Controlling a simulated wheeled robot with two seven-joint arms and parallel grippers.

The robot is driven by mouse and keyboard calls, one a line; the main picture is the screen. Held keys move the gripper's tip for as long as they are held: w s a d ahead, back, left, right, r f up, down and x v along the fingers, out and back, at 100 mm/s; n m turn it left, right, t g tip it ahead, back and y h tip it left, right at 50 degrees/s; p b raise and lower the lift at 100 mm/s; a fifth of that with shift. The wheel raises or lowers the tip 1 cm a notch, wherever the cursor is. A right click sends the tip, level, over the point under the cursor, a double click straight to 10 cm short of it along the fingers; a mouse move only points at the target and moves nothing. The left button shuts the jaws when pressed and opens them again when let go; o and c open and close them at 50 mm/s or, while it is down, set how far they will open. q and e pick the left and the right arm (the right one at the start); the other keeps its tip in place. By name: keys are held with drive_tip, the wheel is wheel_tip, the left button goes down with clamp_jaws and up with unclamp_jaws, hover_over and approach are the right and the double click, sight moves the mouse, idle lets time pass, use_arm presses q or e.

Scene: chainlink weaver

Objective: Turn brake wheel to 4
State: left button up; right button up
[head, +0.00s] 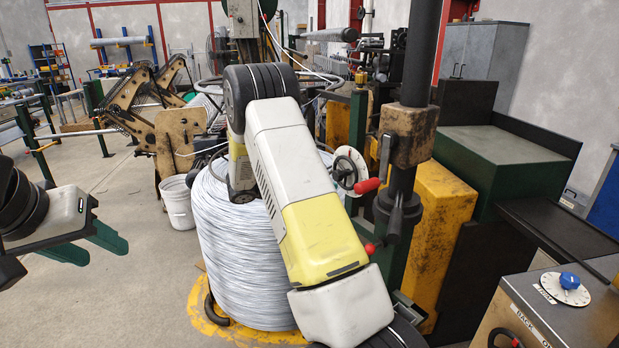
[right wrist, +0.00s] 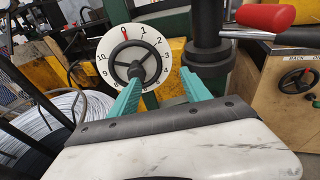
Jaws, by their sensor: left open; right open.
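The brake wheel (right wrist: 138,63) is a small black spoked handwheel in front of a white numbered dial (right wrist: 110,42). A red mark (right wrist: 123,31) sits at the dial's top, left of the 1. Contact cannot be told. My arm hides this gripper in the head view. My left gripper (head: 106,248) is open and empty at the far left.
A large wire coil (head: 240,255) stands left of the wheel. A red-handled lever (right wrist: 265,17) and a dark post (right wrist: 206,60) are close on the right. A control box with a blue knob (head: 570,280) stands at lower right. The floor at left is open.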

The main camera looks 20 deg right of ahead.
sight(335, 176)
drive_tip(key=w+a+f+n+t+h, duration=0.1)
drive_tip(key=w+f+n+t+h, duration=0.1)
drive_tip(key=w+n, duration=0.15)
drive_tip(key=shift+m, duration=0.25)
drive_tip(key=d, duration=0.2)
drive_tip(key=w+d, duration=0.1)
drive_tip(key=d, duration=0.2)
drive_tip(key=w+d, duration=0.1)
drive_tip(key=d, duration=0.1)
drive_tip(key=shift+d, duration=0.2)
clamp_jaws()
drive_tip(key=shift+m, duration=0.3)
